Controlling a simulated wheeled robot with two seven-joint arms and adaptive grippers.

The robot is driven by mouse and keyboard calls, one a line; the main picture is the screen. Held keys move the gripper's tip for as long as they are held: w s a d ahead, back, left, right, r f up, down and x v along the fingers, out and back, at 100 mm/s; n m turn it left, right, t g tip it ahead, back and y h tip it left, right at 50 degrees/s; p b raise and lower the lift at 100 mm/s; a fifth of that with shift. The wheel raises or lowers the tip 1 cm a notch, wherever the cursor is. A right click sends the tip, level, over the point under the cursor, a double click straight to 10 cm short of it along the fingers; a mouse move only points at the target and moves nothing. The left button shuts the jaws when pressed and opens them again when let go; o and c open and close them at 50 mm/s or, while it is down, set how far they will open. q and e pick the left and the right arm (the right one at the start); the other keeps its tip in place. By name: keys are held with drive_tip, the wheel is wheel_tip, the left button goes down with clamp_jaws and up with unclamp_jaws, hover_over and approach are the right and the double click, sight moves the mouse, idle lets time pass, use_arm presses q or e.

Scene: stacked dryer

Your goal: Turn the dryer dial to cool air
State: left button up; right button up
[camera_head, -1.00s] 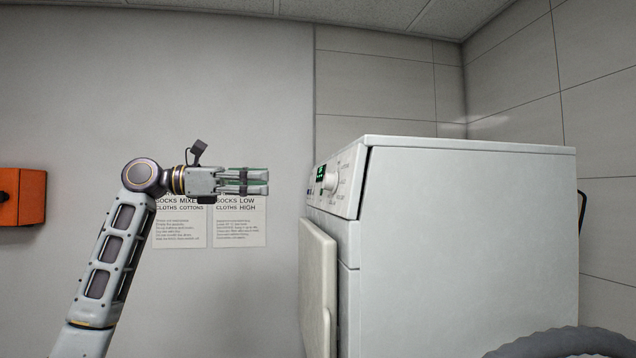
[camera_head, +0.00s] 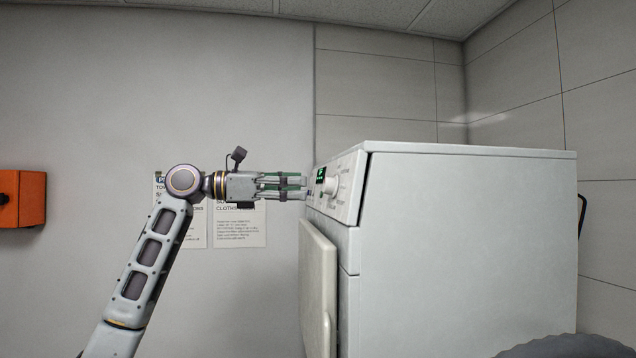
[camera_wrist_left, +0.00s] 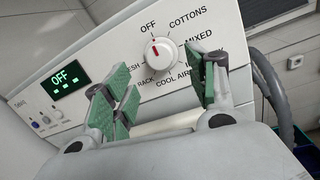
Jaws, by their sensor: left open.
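The white dryer (camera_head: 455,250) stands at the right in the head view, its control panel facing left. The round white dial (camera_wrist_left: 160,51) shows in the left wrist view, with its red mark pointing up toward OFF. COOL AIR is printed below and right of the dial. The dial also shows in the head view (camera_head: 330,186). The green display (camera_wrist_left: 65,79) reads OFF. My left gripper (camera_head: 304,186) is open and empty, pointing at the panel, just left of it. My right gripper is out of view.
Printed notices (camera_head: 239,226) hang on the wall behind my left arm. An orange box (camera_head: 22,198) is on the wall at far left. The dryer door (camera_head: 318,285) is below the panel. A grey rounded object (camera_head: 565,347) shows at bottom right.

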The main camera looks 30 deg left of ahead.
sight(324, 186)
use_arm(q)
drive_tip(key=shift+p+x, duration=0.7)
drive_tip(key=shift+x, duration=2.25)
drive_tip(key=shift+c, duration=0.2)
drive_tip(key=c, duration=1)
